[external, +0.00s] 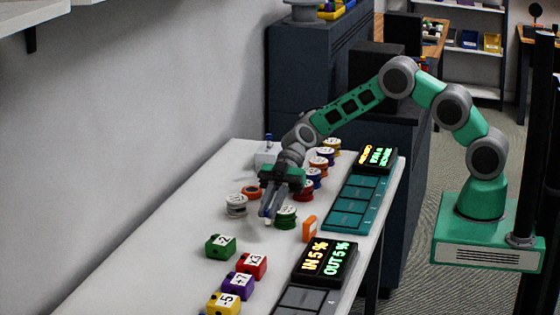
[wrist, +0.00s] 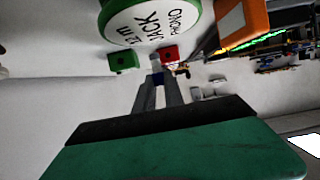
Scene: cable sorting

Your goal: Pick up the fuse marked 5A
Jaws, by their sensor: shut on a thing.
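My gripper (external: 268,212) is over the white table, just left of a green cable reel. A tiny whitish bit (external: 267,221) shows at the fingertips in the external view. No other fuse can be made out.
The green reel (external: 286,218), marked "12 m JACK PHONO" in the wrist view (wrist: 150,22), and an orange block (external: 309,228) are close by. Several reels stand behind. Numbered cubes (external: 220,246) lie in front. Teal trays (external: 352,205) line the right edge. Table at left is clear.

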